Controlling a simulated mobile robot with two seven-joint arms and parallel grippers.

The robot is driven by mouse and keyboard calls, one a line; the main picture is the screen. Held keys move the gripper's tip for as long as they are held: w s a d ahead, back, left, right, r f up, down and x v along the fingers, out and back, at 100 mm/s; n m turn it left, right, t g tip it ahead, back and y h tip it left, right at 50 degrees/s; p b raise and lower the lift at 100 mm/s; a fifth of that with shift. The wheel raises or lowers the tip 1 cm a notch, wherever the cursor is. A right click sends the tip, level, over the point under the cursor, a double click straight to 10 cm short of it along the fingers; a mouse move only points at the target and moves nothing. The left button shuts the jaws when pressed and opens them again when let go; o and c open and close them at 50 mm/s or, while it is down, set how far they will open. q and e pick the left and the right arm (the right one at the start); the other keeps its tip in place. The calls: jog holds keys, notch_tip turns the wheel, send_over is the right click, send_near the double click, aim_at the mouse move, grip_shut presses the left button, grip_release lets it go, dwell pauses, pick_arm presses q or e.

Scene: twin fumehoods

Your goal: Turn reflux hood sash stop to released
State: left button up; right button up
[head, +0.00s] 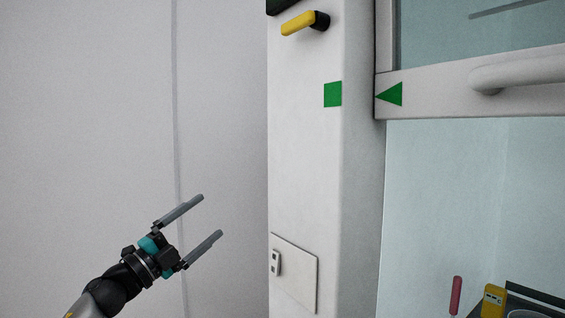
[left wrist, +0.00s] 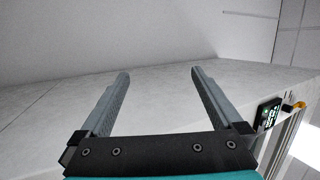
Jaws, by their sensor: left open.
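The sash stop is a yellow lever (head: 298,23) on a black pivot, high on the front of the white hood post (head: 305,150). The lever points left and slightly down from its pivot. In the left wrist view a small yellow part (left wrist: 299,105) at the right edge appears to be the same lever. My left gripper (head: 211,214) is open and empty, below and left of the lever and well apart from it. Its two fingers also show in the left wrist view (left wrist: 159,73), with nothing between them. My right gripper is out of view.
The glass sash (head: 470,85) has a green triangle (head: 391,94) level with a green square (head: 332,94) on the post. A dark panel (head: 285,5) is above the lever. A socket plate (head: 295,272) is low on the post. A yellow device (head: 494,300) stands inside the hood.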

pick_arm(q)
jog(key=s+d+r+m+g+h, duration=0.2)
jog(key=s+r+m+g+h, duration=0.15)
jog(key=r+m, duration=0.45)
jog(key=m+g+y+p, duration=0.1)
jog(key=m+g+y, duration=0.25)
jog(key=m, duration=1.05)
send_near(293, 18)
jog(key=p+x, duration=0.1)
jog(key=x, duration=0.7)
jog(key=shift+d, duration=0.15)
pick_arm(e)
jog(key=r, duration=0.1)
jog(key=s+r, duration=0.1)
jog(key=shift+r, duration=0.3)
pick_arm(q)
jog(key=shift+c, duration=0.2)
jog(key=c, duration=1.2)
